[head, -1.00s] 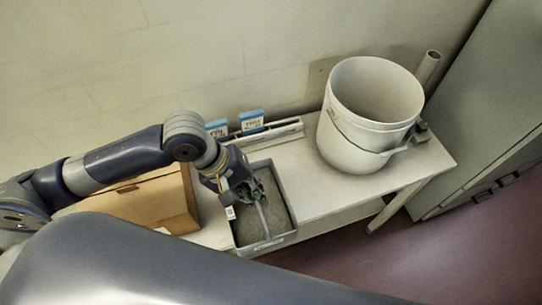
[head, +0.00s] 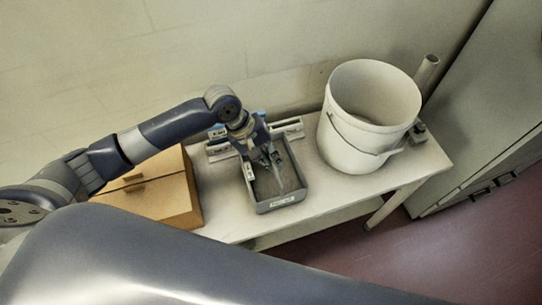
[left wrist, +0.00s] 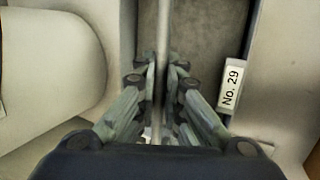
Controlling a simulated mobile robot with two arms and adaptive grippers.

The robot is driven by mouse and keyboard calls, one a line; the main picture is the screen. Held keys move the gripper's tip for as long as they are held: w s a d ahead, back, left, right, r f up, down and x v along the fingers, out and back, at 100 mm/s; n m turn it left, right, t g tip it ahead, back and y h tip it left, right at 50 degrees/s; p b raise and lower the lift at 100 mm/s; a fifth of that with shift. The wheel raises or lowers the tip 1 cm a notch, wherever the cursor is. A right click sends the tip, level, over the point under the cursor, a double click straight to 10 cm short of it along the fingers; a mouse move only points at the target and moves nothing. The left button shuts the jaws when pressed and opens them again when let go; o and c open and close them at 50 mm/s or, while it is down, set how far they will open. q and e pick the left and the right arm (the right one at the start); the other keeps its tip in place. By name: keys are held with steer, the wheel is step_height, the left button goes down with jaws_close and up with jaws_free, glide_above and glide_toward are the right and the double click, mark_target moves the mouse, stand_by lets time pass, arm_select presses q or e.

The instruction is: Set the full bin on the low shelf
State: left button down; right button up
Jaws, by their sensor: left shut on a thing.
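The grey bin (head: 302,187) is an open rectangular tray with a pale label on its front and a dull grey filling. It is over the white bench top (head: 225,222), between the cardboard box and the bucket; I cannot tell whether it touches the surface. In the left wrist view the fingers (left wrist: 160,75) close on this bar (left wrist: 163,25), beside a "No. 29" label (left wrist: 231,84). My right gripper is not in view.
A white bucket (head: 352,145) stands right of the bin. A cardboard box (head: 165,205) is on the left. A pale lower surface (head: 325,222) shows under the bench edge. A grey cabinet (head: 475,130) stands far right.

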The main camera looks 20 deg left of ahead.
arm_select(q)
steer(key=shift+f, duration=0.3)
steer(key=shift+f, duration=0.1)
steer(key=c, duration=1.7)
jaws_free()
